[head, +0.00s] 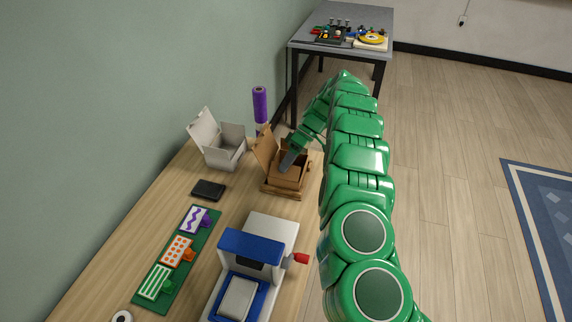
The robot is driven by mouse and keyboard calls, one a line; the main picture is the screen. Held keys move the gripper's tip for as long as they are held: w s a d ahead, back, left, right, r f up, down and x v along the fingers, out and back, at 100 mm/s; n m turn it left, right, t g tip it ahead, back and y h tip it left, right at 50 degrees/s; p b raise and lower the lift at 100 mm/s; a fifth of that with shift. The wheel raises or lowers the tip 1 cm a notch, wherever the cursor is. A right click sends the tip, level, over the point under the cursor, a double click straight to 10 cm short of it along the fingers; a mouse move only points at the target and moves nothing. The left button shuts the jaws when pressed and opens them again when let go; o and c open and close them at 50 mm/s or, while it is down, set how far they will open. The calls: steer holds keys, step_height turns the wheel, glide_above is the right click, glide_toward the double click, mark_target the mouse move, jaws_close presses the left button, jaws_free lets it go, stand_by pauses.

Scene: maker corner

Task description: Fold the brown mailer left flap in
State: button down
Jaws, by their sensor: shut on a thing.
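The brown mailer (287,177) is an open cardboard box on the far right part of the wooden table, in the head view. A tall flap (265,146) stands up at its left side. My green arm reaches over from the right, and my gripper (287,162) is at the box opening, just right of the standing flap. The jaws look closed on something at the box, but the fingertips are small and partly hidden. I cannot tell which part of the mailer they grip. The right side of the box is partly hidden by my arm.
A white open box (224,152) stands left of the mailer, with a purple cylinder (260,105) behind. A dark flat box (208,190), a green board with patterned pieces (178,255) and a blue-white machine (251,262) are nearer. A grey table (342,20) stands beyond.

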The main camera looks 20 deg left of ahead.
steer(key=c, duration=1.4)
jaws_free()
steer(key=shift+o, duration=0.2)
steer(key=shift+r, duration=0.15)
step_height(320, 180, up, 3)
steer(key=s+d+r, duration=0.7)
steer(key=s+r, duration=0.2)
steer(key=s, duration=0.3)
steer(key=shift+r, duration=0.35)
